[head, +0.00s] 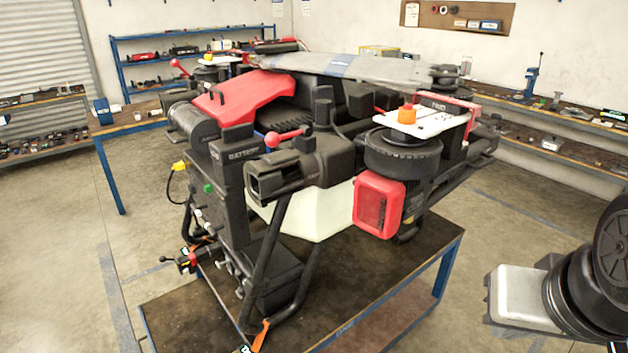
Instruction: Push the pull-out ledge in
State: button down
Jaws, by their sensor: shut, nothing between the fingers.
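A drone (330,130) with black frame, red covers and a white tank stands on a dark-topped worktable (400,275) with blue edges. A dark board (180,312) reaches out at the table's lower left, past the drone's black landing frame, and looks like the pull-out ledge. Its near end is cut off by the picture's bottom edge, and the drone's frame hides where it meets the table. Part of my arm shows at the right edge, a grey block and black round joints, apart from the table. My gripper's fingers are not visible.
A blue-framed bench (137,122) and shelves (190,50) stand behind on the left. Another long bench (560,140) runs along the right wall. A yellow-plugged cable (172,190) hangs at the drone's left. The floor (70,260) left of the table is clear.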

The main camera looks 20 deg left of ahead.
aim_at(190, 318)
jog(key=k+j+u, duration=0.15)
jog(key=u, duration=0.2)
jog(key=k+j+u, duration=0.1)
jog(key=u, duration=0.25)
jog(key=j+u, duration=0.35)
jog(key=k+j+u, duration=0.1)
jog(key=j, duration=0.25)
jog(key=k+j+u, duration=0.1)
jog(key=j, duration=0.25)
jog(key=k+j, duration=0.1)
jog(key=j, duration=0.25)
jog(key=i+j+u, duration=0.25)
jog(key=j, duration=0.2)
jog(key=i+u, duration=0.25)
jog(key=i, duration=0.45)
